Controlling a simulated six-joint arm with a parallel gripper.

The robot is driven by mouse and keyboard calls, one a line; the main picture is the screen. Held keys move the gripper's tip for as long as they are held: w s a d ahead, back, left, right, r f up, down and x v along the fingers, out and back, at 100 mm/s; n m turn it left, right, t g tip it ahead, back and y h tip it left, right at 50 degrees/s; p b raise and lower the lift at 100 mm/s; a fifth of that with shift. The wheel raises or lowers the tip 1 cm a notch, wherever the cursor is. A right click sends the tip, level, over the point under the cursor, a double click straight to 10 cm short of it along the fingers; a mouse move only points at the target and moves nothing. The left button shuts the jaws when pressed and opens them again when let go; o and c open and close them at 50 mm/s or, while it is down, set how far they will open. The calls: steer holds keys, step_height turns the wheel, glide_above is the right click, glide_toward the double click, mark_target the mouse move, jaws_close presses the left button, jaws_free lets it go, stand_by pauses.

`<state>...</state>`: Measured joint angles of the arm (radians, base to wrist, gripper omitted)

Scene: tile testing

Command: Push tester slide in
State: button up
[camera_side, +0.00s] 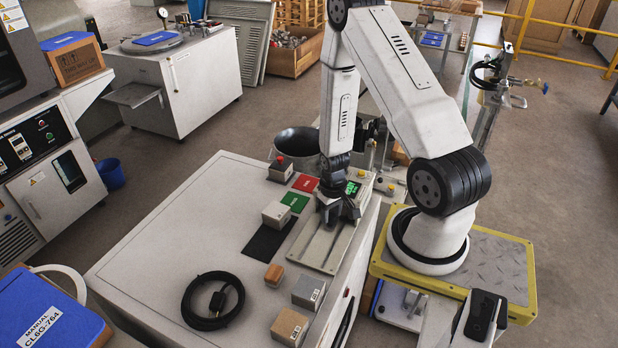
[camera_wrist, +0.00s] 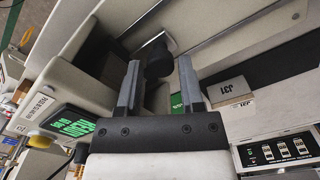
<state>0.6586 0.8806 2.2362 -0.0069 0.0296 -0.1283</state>
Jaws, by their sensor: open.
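The tester (camera_side: 357,186), a pale box with a lit green display, stands at the back of the bench; its display also shows in the wrist view (camera_wrist: 72,122). A pale base plate with rails (camera_side: 322,246) extends forward from it. My gripper (camera_side: 340,212) is low over the plate, close to the tester. In the wrist view my gripper's fingers (camera_wrist: 159,66) are apart. A black knob (camera_wrist: 155,58) shows between or just beyond the fingertips; I cannot tell whether they touch it. The gripper hides most of the slide, so its position is unclear.
A pale block (camera_side: 276,214) sits left of the plate, near green (camera_side: 295,201), red (camera_side: 305,183) and black (camera_side: 266,240) pads. A red-button box (camera_side: 281,168) is behind. Labelled blocks (camera_side: 308,292) (camera_side: 290,327), a wooden block (camera_side: 274,275) and coiled cable (camera_side: 212,301) lie in front.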

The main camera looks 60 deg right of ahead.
steer(key=shift+w+d+r, duration=0.15)
steer(key=shift+r, duration=0.75)
steer(key=shift+w+d+r, duration=0.1)
steer(key=shift+r, duration=0.75)
steer(key=shift+a+r, duration=0.1)
steer(key=shift+r, duration=1.1)
steer(key=shift+s, duration=0.1)
steer(key=shift+a, duration=0.15)
steer(key=w+a+r+n+t, duration=0.2)
steer(key=w+a+r+n, duration=0.2)
steer(key=a+r, duration=1.1)
steer(key=a+n, duration=0.2)
steer(key=a, duration=0.1)
steer(key=shift+a+r+t, duration=0.15)
steer(key=shift+r+t, duration=0.1)
steer(key=shift+t, duration=0.05)
steer(key=shift+w, duration=0.1)
steer(key=shift+c, duration=0.2)
